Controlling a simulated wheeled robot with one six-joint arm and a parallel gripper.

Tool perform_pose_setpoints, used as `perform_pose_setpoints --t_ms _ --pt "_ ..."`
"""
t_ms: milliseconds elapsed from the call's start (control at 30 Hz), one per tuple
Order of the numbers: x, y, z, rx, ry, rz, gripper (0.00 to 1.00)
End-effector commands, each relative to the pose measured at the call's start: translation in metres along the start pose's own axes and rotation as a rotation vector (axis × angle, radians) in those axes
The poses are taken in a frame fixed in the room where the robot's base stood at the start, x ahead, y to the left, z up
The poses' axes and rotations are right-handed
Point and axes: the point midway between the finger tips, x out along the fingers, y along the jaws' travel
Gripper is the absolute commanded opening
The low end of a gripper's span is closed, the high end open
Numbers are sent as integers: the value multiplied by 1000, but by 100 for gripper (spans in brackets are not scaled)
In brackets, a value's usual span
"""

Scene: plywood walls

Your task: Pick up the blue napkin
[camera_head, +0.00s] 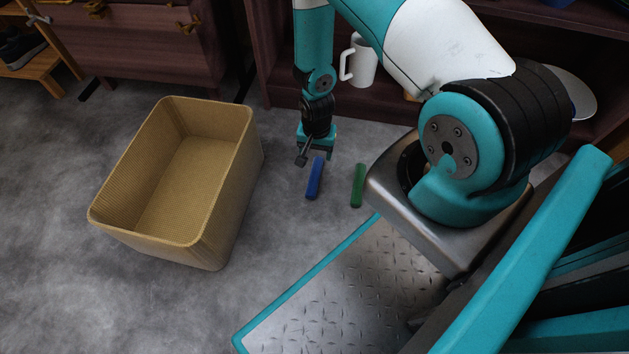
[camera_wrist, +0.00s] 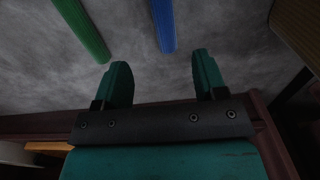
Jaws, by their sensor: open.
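The blue napkin (camera_head: 315,178) is a narrow rolled strip lying on the grey floor, between the tan basket and a green roll. In the wrist view the blue napkin (camera_wrist: 164,24) shows at the top, in line with the gap between the fingers and beyond their tips. My gripper (camera_head: 317,156) is open and hangs just above and behind the far end of the blue napkin. In the wrist view my gripper (camera_wrist: 162,75) has its two teal fingers spread with nothing between them.
A green roll (camera_head: 357,186) lies just right of the blue napkin; it also shows in the wrist view (camera_wrist: 82,28). A tan basket (camera_head: 231,190) stands empty at the left. Behind are a dark shelf with a white mug (camera_head: 363,62) and a cabinet (camera_head: 150,45). Floor in front is clear.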

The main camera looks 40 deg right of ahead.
Motion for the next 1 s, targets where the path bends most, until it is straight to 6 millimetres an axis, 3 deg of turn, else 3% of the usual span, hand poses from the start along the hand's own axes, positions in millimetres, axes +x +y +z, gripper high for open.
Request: perform_pose_setpoints --t_ms 33,233,567,900,1000 --pt "21 0 0 -1 0 0 65" --pt "60 -1 0 -1 0 -1 65" --pt "78 -2 1 -2 0 -1 65" --pt "122 -5 4 -2 -1 -1 65" --pt "124 -5 4 -2 -1 -1 65"
